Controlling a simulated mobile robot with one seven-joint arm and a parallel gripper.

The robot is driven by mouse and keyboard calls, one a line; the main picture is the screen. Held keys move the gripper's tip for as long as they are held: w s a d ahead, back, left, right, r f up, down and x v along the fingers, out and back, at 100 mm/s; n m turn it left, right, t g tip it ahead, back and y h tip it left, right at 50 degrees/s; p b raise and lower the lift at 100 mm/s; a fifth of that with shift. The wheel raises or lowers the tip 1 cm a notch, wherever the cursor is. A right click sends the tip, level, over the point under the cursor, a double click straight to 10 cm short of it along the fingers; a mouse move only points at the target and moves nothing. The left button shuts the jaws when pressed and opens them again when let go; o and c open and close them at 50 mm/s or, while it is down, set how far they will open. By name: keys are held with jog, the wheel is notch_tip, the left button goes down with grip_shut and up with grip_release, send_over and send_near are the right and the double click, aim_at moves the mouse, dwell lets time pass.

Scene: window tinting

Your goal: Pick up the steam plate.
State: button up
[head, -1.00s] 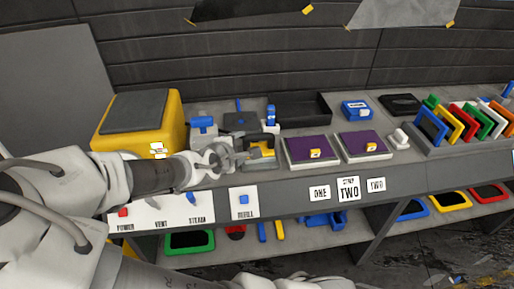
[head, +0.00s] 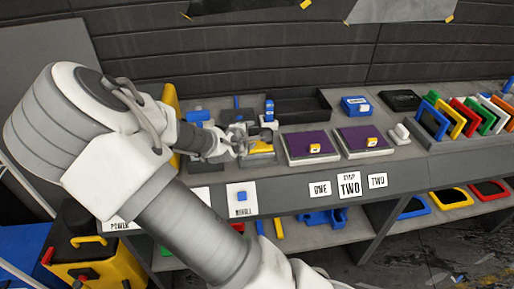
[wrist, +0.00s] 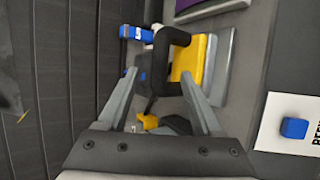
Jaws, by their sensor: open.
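The steam plate appears to be the yellow block (head: 262,148) with a black handle, on a grey base on the bench. In the wrist view the yellow block (wrist: 205,58) lies beyond the right fingertip, and its black handle (wrist: 178,36) arches toward the space between the fingers. My gripper (head: 243,144) is at the left side of the plate; in the wrist view my gripper (wrist: 161,74) is open and empty. I cannot tell whether a finger touches the handle.
A blue-topped tool (wrist: 137,33) stands close by the handle. Two purple-topped pads (head: 308,143) (head: 362,138) sit to the right. A black tray (head: 300,105) is behind. A white card with a blue button (head: 241,197) is on the bench front.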

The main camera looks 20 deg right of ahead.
aim_at(255, 132)
jog(key=shift+b+x, duration=0.4)
jog(key=shift+x, duration=2.55)
jog(key=shift+s, duration=0.1)
grip_shut()
jog(key=shift+r, duration=0.1)
